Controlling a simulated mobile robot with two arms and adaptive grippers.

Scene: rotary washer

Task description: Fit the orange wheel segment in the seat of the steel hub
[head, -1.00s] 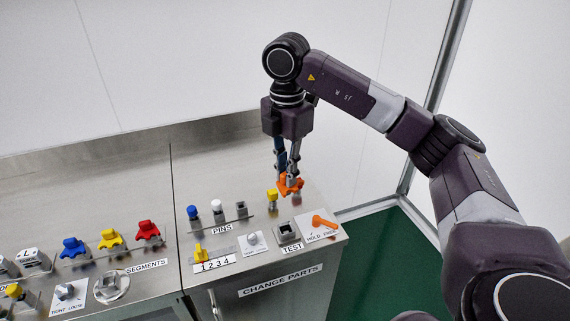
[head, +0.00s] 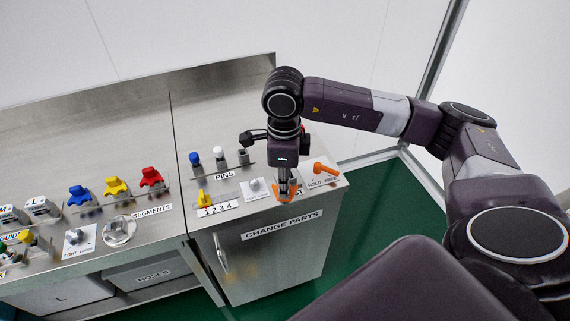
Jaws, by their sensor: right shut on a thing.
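The orange wheel segment (head: 284,196) is held in my right gripper (head: 284,183), which is shut on it and points down. I cannot tell whether the segment touches the counter. A round steel piece with a raised middle, which looks like the steel hub (head: 118,231), is at the front left beside the SEGMENTS label. Its seat is too small to make out. My left gripper is not in view.
Blue (head: 80,195), yellow (head: 116,186) and red (head: 151,177) segments stand in a row behind the hub. Pins (head: 218,153) stand in a rack at the middle. An orange lever (head: 324,169) is right of my gripper. The counter's back is clear.

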